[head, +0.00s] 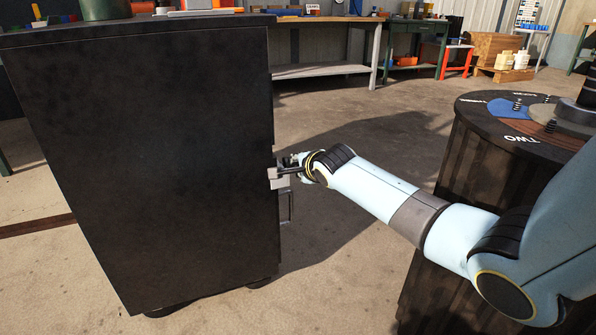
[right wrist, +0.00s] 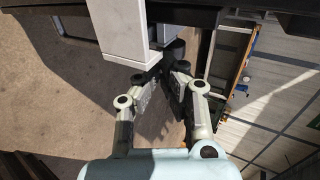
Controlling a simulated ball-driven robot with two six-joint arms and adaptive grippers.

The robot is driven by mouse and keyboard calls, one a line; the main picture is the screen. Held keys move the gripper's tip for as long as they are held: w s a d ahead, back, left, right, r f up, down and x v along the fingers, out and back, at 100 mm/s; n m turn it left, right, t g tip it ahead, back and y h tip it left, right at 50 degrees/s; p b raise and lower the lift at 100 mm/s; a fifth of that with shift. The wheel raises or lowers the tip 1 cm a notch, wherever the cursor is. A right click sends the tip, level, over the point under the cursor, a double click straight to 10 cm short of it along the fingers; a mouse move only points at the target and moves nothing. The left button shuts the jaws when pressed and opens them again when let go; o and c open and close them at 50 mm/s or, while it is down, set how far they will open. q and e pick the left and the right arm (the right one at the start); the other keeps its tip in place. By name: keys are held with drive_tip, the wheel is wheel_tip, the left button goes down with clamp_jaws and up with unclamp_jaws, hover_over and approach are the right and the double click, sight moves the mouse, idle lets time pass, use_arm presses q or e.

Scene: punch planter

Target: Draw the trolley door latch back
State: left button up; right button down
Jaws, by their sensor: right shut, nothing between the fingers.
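The black trolley (head: 150,160) fills the left of the head view, with its door side facing right. A pale grey latch block (head: 278,180) sits on that side, partway down. It also shows large at the top of the right wrist view (right wrist: 124,35). My right gripper (head: 292,163) is at the latch, its fingertips partly hidden by the trolley edge. My left gripper is in neither view.
A round dark table (head: 470,170) with a coloured top stands at the right, near my right arm. A grey workbench (head: 325,70) is behind the trolley. A door handle (head: 286,207) sits below the latch. The concrete floor between trolley and table is clear.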

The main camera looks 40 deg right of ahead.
idle(0.3)
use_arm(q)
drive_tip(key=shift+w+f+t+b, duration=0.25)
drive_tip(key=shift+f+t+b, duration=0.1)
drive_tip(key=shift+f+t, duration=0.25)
use_arm(e)
drive_tip(key=w, duration=0.1)
drive_tip(key=w+d, duration=0.1)
drive_tip(key=w, duration=0.1)
drive_tip(key=shift+w, duration=0.25)
